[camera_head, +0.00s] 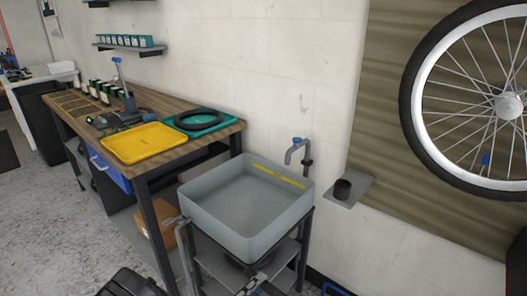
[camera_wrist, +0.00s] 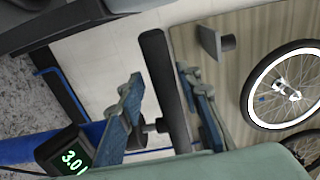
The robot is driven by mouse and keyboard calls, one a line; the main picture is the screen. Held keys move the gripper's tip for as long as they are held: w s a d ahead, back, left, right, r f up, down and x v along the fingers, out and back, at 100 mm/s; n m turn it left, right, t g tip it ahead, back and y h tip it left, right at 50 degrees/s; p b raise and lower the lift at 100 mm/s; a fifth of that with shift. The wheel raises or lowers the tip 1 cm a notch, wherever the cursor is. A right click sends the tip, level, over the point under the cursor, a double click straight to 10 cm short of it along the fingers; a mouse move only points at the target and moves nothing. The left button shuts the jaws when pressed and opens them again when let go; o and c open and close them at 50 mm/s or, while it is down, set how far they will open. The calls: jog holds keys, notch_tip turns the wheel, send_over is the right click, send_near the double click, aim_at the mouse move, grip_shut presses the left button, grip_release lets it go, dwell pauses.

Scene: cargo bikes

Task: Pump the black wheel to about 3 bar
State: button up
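My gripper (camera_wrist: 160,85) has its two blue fingers apart in the wrist view. A black bar, which looks like a pump handle (camera_wrist: 163,75), stands between them, with a visible gap on the left finger's side. I cannot see a hose connection.
A grey sink (camera_head: 190,207) with a tap stands in the middle. Left of it is a workbench (camera_head: 185,150) with a yellow tray (camera_head: 142,143) and a teal tray (camera_head: 232,119) holding a black ring. A small wall shelf (camera_head: 352,195) bears a black cup. Floor is clear at left.

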jog(key=o, duration=0.4)
jog(key=shift+r, duration=0.2)
jog(key=b+v, duration=0.1)
jog(key=v, duration=0.8)
jog(key=shift+w+r, duration=0.1)
